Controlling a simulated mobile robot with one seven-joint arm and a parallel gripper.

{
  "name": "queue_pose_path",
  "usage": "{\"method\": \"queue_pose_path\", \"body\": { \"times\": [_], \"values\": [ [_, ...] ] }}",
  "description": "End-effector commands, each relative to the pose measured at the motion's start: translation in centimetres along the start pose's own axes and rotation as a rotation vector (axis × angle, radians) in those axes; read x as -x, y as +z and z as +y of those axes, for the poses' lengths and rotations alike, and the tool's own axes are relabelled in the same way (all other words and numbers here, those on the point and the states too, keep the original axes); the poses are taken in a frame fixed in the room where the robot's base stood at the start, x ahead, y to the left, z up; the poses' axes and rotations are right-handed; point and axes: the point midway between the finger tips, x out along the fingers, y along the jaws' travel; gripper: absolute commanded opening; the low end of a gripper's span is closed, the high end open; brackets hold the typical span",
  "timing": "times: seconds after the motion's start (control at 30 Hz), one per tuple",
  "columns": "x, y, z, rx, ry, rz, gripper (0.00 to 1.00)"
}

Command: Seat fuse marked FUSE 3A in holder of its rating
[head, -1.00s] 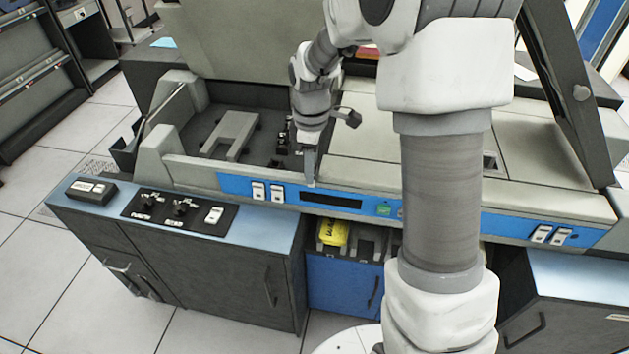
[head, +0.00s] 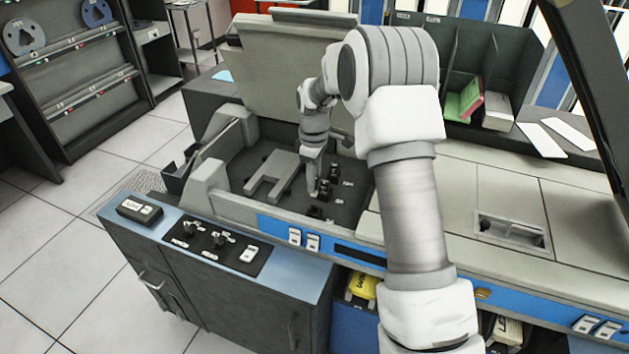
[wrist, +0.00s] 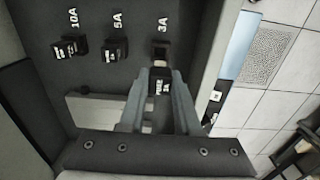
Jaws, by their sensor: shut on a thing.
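My gripper (wrist: 158,100) is shut on a small dark fuse (wrist: 160,88) with white lettering that reads as FUSE 3A. The fuse sits between the two grey fingers. Just beyond the fingertips in the wrist view is the dark holder (wrist: 160,52) marked 3A. The fuse appears close to this holder, but I cannot tell whether they touch. The 5A holder (wrist: 115,48) and 10A holder (wrist: 76,47) lie to its left, each with a black block showing white marks. In the head view my gripper (head: 312,190) points down into the open bay, beside the dark holders, and the fuse is not clear.
A light grey bracket (head: 272,178) lies on the bay floor left of my gripper. The bay's grey front rim and blue strip (head: 275,226) run in front. A raised lid (head: 270,60) stands behind. A switch panel (head: 212,243) sits on the front counter.

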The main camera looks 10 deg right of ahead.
Motion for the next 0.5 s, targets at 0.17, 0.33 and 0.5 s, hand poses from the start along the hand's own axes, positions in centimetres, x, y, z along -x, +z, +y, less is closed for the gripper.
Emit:
{"method": "queue_pose_path", "body": {
  "times": [0.17, 0.33, 0.5],
  "values": [
    [-0.4, 0.0, 0.0, 0.0, 0.0, -0.001, 0.0],
    [-1.0, 0.0, 0.0, 0.0, -0.001, -0.001, 0.0],
    [-1.7, 0.0, 0.0, 0.0, -0.001, -0.001, 0.0]
  ]
}}
